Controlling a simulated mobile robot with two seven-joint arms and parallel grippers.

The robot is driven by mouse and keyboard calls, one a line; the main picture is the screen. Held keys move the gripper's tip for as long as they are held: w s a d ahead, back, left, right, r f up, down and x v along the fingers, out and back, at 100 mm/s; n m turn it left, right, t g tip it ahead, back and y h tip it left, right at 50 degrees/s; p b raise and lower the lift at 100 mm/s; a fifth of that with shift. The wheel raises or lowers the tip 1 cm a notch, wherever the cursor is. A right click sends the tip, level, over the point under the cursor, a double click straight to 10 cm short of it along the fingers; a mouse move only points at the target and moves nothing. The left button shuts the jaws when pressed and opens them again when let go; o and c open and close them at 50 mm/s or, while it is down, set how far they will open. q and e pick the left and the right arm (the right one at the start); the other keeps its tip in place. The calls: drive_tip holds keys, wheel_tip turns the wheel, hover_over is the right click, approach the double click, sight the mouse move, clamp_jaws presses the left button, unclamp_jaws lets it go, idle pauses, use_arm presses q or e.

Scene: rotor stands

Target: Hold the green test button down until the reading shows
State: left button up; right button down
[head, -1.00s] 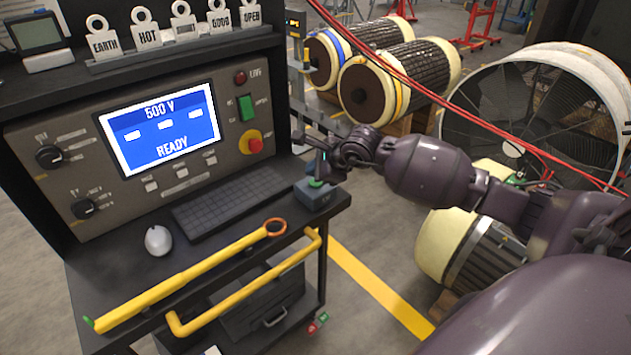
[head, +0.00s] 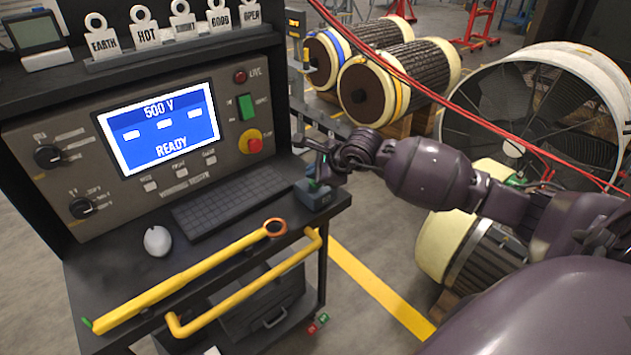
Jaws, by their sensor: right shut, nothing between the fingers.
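The green test button (head: 314,183) sits on top of a small blue-grey box (head: 315,197) at the right end of the console shelf. Only a sliver of green shows under my fingers. My right gripper (head: 318,176) is shut and empty, its fingertips pointing down at the button. They look to be at or just above it; I cannot tell whether it is pressed. The blue screen (head: 160,127) on the console panel reads "500 V" and "READY", with three white dashes between. My left gripper is not in view.
A keyboard (head: 229,198), a mouse (head: 157,241) and a yellow rod (head: 180,285) lie on the shelf, left of the box. A yellow handrail (head: 250,290) runs along the shelf front. Red cables (head: 440,105) hang behind my right arm. Rotors (head: 375,90) stand behind.

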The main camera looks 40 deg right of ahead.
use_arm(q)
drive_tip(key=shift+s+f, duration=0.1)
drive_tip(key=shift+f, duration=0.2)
use_arm(e)
drive_tip(key=shift+f, duration=0.45)
idle(1.5)
idle(2.8)
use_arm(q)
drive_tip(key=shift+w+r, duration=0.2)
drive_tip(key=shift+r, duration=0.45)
use_arm(e)
drive_tip(key=shift+r, duration=0.9)
drive_tip(key=shift+r+p, duration=1.4)
drive_tip(key=shift+r, duration=1.15)
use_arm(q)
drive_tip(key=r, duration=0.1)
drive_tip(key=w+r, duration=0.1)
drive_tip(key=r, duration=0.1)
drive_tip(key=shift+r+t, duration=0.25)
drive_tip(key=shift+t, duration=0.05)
